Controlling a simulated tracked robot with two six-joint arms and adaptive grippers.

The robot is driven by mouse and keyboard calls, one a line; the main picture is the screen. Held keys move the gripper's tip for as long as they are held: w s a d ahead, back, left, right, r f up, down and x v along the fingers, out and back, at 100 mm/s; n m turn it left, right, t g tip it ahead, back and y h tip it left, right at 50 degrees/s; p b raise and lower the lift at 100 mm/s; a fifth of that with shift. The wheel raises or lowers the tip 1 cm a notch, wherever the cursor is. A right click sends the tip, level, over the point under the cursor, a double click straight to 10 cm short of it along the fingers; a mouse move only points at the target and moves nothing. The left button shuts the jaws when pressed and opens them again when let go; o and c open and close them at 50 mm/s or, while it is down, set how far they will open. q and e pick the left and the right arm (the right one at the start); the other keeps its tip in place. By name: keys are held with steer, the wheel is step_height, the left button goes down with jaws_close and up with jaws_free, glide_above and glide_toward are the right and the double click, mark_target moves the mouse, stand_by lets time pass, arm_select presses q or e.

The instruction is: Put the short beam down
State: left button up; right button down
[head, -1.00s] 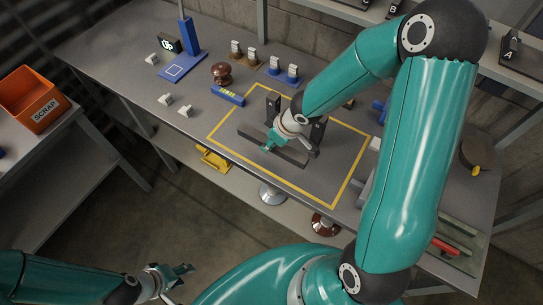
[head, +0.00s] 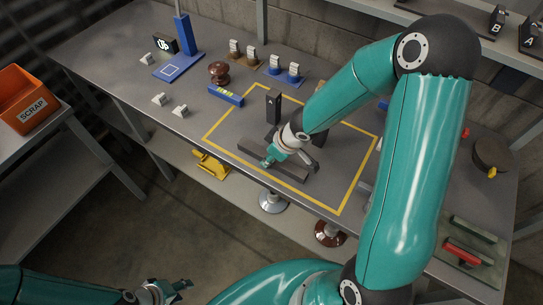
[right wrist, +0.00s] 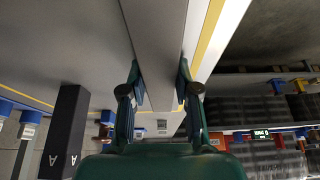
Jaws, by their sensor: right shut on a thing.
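The short beam is a dark grey bar (head: 294,173) inside the yellow outline on the bench, near its front side. My right gripper (head: 268,160) is shut on it near the middle. In the right wrist view the beam (right wrist: 158,35) runs between the two fingertips (right wrist: 159,82). I cannot tell whether its underside touches the bench. A dark upright block marked A (head: 273,106) stands just behind the beam. A second dark block (head: 319,139) is partly hidden by my right gripper. My left gripper (head: 172,289) is open and empty, low in front of the bench.
A blue level (head: 226,96), brown insulator (head: 218,73) and blue stand (head: 182,50) are behind and left. An orange scrap bin (head: 28,100) is far left. A red-handled tool (head: 462,252) lies at right.

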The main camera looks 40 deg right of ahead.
steer(key=shift+f, duration=0.2)
steer(key=c, duration=1.1)
jaws_free()
steer(key=shift+s+r, duration=0.1)
steer(key=shift+o, duration=1.3)
steer(key=shift+r, duration=0.35)
steer(key=p+v, duration=0.6)
steer(key=v, duration=0.1)
